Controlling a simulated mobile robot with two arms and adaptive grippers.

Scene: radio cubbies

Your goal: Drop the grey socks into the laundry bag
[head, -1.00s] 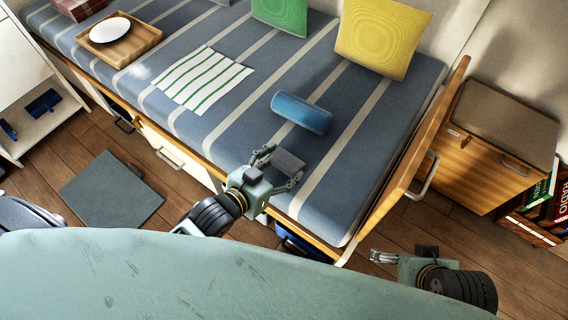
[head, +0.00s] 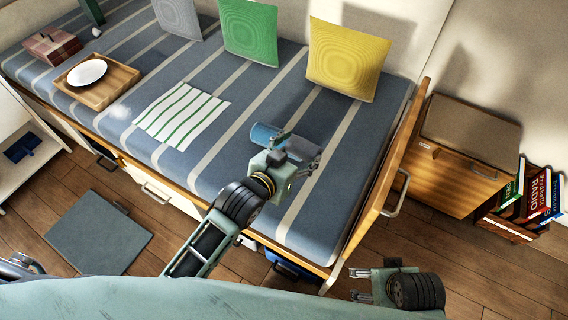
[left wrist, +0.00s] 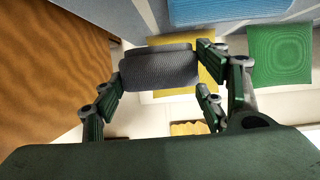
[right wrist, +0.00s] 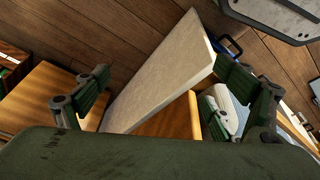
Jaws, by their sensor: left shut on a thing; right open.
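The grey socks (left wrist: 160,68) are a ribbed grey bundle, held crosswise between the two fingers of my left gripper (left wrist: 162,78) in the left wrist view. In the head view my left gripper (head: 294,148) is over the striped bed, and the grey socks (head: 301,149) show partly between its fingers. My right gripper (head: 354,284) is open and empty, low beside the bed's right end; its spread fingers also show in the right wrist view (right wrist: 150,100). I cannot make out a laundry bag for sure; a dark blue item (head: 290,266) shows partly under the bed.
A blue bolster (head: 263,134) lies just behind my left gripper. A wooden cabinet (head: 465,150) and books (head: 535,190) are at right. A tray (head: 98,90) and striped cloth (head: 182,115) lie on the bed.

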